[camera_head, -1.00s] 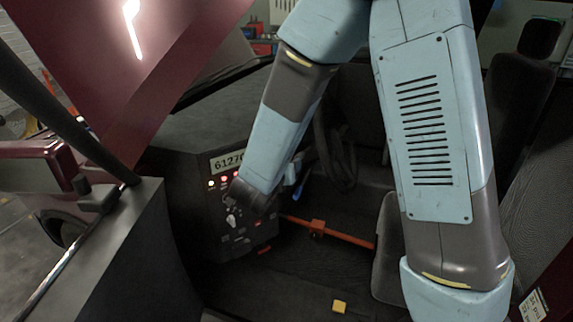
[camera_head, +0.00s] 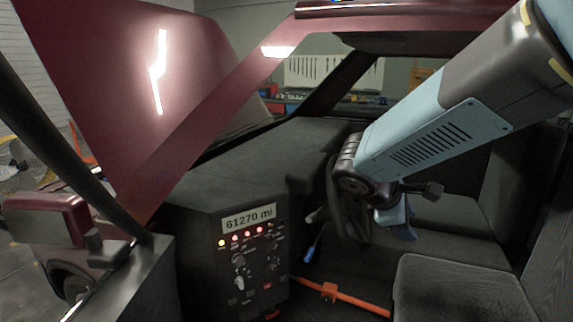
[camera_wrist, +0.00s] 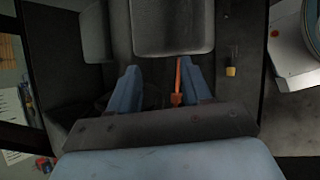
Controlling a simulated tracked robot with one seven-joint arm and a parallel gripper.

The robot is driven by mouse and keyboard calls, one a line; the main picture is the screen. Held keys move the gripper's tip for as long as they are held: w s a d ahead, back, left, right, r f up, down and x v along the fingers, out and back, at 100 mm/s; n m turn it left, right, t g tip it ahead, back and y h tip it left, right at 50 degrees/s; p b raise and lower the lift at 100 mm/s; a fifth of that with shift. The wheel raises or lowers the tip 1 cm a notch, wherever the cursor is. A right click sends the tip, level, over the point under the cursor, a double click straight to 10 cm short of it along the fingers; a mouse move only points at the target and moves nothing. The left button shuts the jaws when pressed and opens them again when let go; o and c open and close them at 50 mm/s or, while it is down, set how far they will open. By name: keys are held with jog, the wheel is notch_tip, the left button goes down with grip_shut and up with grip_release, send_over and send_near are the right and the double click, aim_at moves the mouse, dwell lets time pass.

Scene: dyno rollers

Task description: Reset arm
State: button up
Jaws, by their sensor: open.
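My arm reaches in from the upper right in the head view and ends near the steering wheel. My gripper (camera_head: 400,218) hangs beside the wheel with a blue finger showing. In the wrist view my gripper (camera_wrist: 158,72) has its two blue fingers wide apart with nothing held between them. The tip area lies above the dark cab floor, with an orange bar (camera_wrist: 179,78) visible beyond the fingers.
A black dash panel (camera_head: 240,260) with lit lamps and knobs reads "61270 mi". The steering wheel (camera_head: 338,210) is close to my gripper. The orange bar (camera_head: 345,297) crosses the floor. A seat (camera_head: 455,290) stands at right.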

jog(key=s+a+r+m+t+y, duration=0.1)
jog(key=s+r+m+y, duration=0.5)
jog(key=m, duration=0.7)
jog(key=s+t+y, duration=0.1)
jog(key=s+y, duration=0.1)
jog(key=s, duration=0.2)
jog(key=shift+s+a+r, duration=0.15)
jog(key=shift+a+r, duration=0.2)
jog(key=shift+r, duration=0.05)
jog(key=shift+c, duration=0.4)
dwell(1.2)
